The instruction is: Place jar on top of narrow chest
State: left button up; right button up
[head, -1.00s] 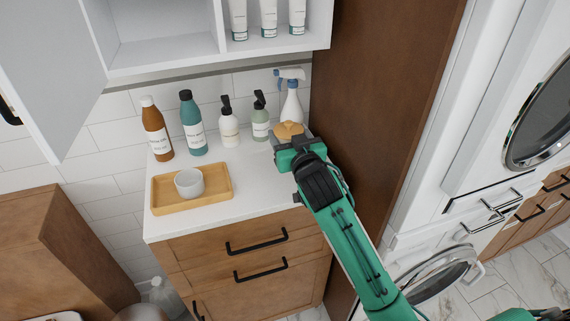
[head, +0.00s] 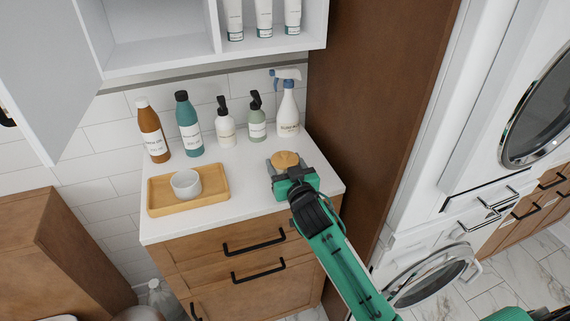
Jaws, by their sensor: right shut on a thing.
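The jar (head: 285,160) shows as a round, light wooden lid above the right part of a white-topped wooden chest with drawers (head: 240,258). My right gripper (head: 288,174) is shut on the jar from the front side. The gripper hides most of the jar's body, so I cannot tell whether its base touches the white top. I cannot tell for sure which piece of furniture is the narrow chest. My left gripper is out of view.
A bamboo tray (head: 218,201) with a grey cup (head: 186,183) stands on the left of the top. Several bottles line the back, with a spray bottle (head: 288,112) at the right. An open wall cabinet (head: 160,35) hangs above. A tall brown panel (head: 370,110) borders the right.

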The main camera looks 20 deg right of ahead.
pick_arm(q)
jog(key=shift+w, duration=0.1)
pick_arm(e)
jog(key=o, duration=1.1)
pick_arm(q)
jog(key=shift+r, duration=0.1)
pick_arm(e)
jog(key=shift+s, duration=0.1)
jog(key=shift+s, duration=0.35)
pick_arm(q)
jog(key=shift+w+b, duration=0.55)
jog(key=shift+b, duration=0.1)
pick_arm(e)
jog(key=s, duration=1.1)
jog(key=shift+d, duration=0.2)
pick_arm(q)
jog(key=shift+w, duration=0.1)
